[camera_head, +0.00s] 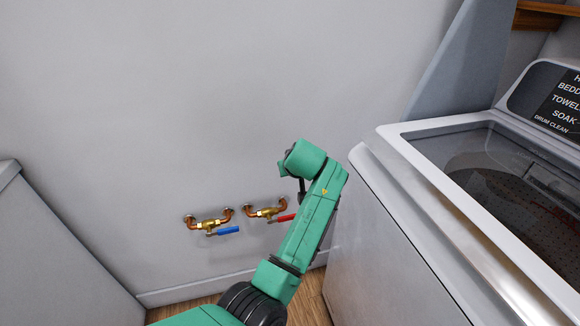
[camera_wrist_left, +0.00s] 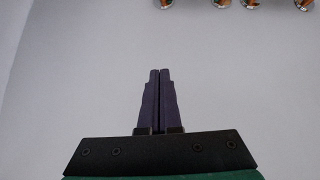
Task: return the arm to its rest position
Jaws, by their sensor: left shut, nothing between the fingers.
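My green left arm (camera_head: 312,215) rises from the bottom of the head view and bends at its top, in front of the wall between the two appliances. Its gripper cannot be made out clearly in that view. In the left wrist view my left gripper (camera_wrist_left: 160,73) is shut, its two dark fingers together with nothing between them and only pale wall around the tips. My right gripper is in neither view.
Two brass valves, one with a blue handle (camera_head: 228,230) and one with a red handle (camera_head: 286,218), sit on the wall (camera_head: 150,90) left of my arm. A washer (camera_head: 400,245) with a glass lid stands close at right. A grey appliance side (camera_head: 50,260) is at left.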

